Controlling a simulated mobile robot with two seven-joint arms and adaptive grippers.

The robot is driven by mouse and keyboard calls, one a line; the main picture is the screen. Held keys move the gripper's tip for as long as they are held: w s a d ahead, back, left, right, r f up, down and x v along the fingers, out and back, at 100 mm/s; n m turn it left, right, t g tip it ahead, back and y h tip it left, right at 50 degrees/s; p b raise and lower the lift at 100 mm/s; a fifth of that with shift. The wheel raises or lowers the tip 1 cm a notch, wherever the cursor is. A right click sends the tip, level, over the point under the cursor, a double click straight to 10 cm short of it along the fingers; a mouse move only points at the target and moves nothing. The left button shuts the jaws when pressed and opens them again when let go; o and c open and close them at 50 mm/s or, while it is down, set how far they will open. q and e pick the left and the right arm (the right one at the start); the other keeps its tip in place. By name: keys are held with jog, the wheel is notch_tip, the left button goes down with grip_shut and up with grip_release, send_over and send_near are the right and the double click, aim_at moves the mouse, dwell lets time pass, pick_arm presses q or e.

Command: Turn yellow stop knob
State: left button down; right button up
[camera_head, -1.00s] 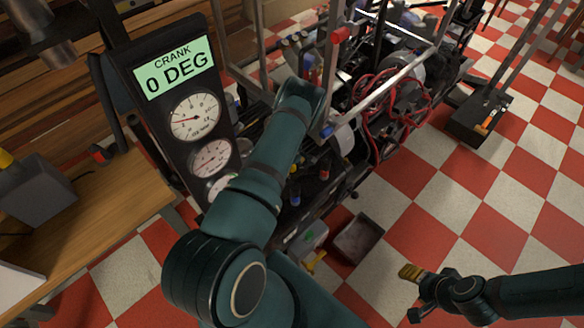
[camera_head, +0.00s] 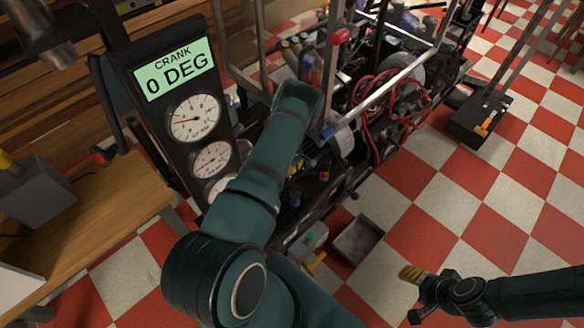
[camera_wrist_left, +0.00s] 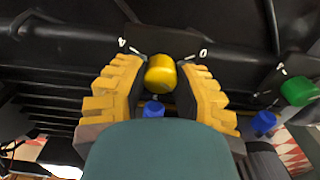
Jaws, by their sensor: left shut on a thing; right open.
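The yellow stop knob (camera_wrist_left: 161,75) shows in the left wrist view as a rounded yellow knob on a dark panel, with white marks and digits around it. My left gripper (camera_wrist_left: 163,82) has its yellow ridged fingers on both sides of the knob and is shut on it. In the head view my left arm reaches down into the machine and mostly hides this gripper and the knob. My right gripper (camera_head: 413,295) is open and empty, above the floor at the lower right.
Blue knobs (camera_wrist_left: 154,109) (camera_wrist_left: 264,122) and a green knob (camera_wrist_left: 299,91) sit near the yellow one. A gauge panel (camera_head: 185,110) reads CRANK 0 DEG. A grey tray (camera_head: 358,240) lies on the checkered floor. A wooden bench (camera_head: 100,225) stands at left.

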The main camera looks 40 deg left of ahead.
pick_arm(q)
jog(key=m, duration=0.6)
jog(key=shift+w, duration=0.1)
jog(key=m, duration=1)
jog(key=shift+m, duration=0.4)
jog(key=m, duration=0.6)
jog(key=shift+w+d, duration=0.1)
jog(key=shift+d, duration=0.05)
jog(key=c, duration=0.7)
grip_release()
